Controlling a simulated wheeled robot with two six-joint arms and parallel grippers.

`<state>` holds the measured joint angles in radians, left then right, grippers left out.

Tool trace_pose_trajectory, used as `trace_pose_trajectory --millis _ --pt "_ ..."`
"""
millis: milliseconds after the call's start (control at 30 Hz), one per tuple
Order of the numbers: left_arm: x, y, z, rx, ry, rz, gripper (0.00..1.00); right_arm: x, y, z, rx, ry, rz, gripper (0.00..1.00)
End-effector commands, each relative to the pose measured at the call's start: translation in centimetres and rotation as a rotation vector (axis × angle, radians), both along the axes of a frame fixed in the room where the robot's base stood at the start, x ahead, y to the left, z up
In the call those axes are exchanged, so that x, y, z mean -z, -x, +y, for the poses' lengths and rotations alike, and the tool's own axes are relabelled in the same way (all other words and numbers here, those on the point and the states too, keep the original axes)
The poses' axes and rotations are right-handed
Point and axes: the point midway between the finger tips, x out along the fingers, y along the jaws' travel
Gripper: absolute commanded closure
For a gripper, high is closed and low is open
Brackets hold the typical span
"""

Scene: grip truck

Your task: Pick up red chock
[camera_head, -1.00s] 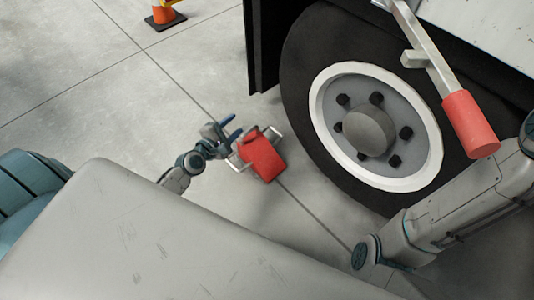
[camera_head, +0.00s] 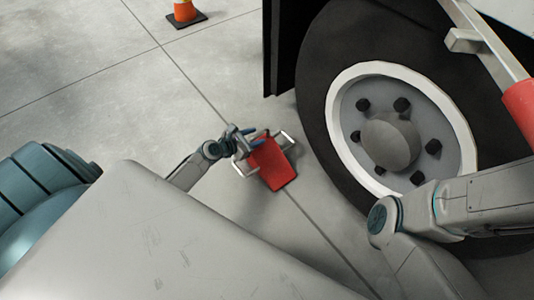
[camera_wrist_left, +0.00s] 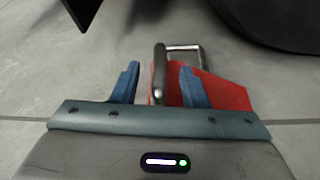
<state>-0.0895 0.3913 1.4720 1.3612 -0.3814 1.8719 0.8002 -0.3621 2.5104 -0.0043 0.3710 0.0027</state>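The red chock (camera_head: 272,165), a red block with metal handles at its sides, lies on the floor left of the truck wheel. My left gripper (camera_head: 246,142) is at the chock's upper left, by its left handle. In the left wrist view, my left gripper's blue fingers (camera_wrist_left: 160,85) are spread apart. A metal handle of the red chock (camera_wrist_left: 232,96) stands between them, with gaps on both sides. The right finger overlaps the red body. My right arm comes in at the right of the head view; its gripper is not visible.
The truck's wheel (camera_head: 390,143) stands close to the right of the chock. A black flap (camera_head: 279,50) hangs above it. An orange cone (camera_head: 185,12) is at the top left. The concrete floor left of the chock is clear.

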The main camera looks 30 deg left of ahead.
Motion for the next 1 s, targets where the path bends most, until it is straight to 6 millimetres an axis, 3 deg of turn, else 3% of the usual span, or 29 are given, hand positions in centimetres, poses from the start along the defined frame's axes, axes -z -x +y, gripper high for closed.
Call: trace_pose_trajectory --millis 33,200,467,667,1000 --pt "0.7 -0.9 -0.1 -0.001 0.000 -0.004 0.60 1.0 -0.1 0.0 -0.001 0.001 0.007 1.00" --pt "1.2 -2.4 -0.6 0.000 -0.001 -0.001 0.60 1.6 -0.4 0.0 -0.004 0.004 0.020 1.00" --pt "1.1 -2.6 -0.7 0.000 -0.002 -0.001 0.60 1.4 -0.5 0.1 -0.004 0.006 0.027 1.00" --pt "1.1 -2.6 -0.7 0.000 -0.002 -0.001 1.00 1.4 -0.4 0.1 -0.004 0.005 0.025 1.00" --pt "1.1 -2.5 -0.7 0.000 -0.002 -0.001 1.00 1.4 -0.4 0.1 -0.003 0.005 0.023 1.00"
